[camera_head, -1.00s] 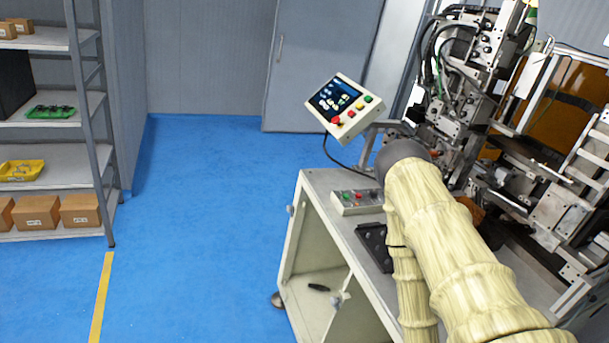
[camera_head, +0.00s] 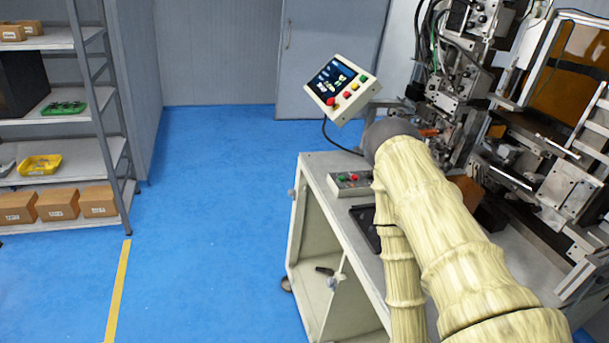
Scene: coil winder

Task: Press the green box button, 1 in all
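A small grey button box (camera_head: 337,191) lies on the table top (camera_head: 317,163) near its back left corner. Its green button (camera_head: 341,180) is at the left and a red button (camera_head: 354,177) is to the right of it. The box's right end meets the edge of my arm in the picture, so part of it may be hidden. My cream-sleeved arm with a dark grey joint reaches over the table to the right of the box. My gripper does not show; whether it is near the button cannot be told.
A tilted control panel (camera_head: 326,79) with screen and coloured buttons stands behind the box. The coil winding machine (camera_head: 455,85) fills the right. A dark flat item (camera_head: 365,228) lies in front of the box. Shelves (camera_head: 62,128) stand left; blue floor (camera_head: 215,220) between is clear.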

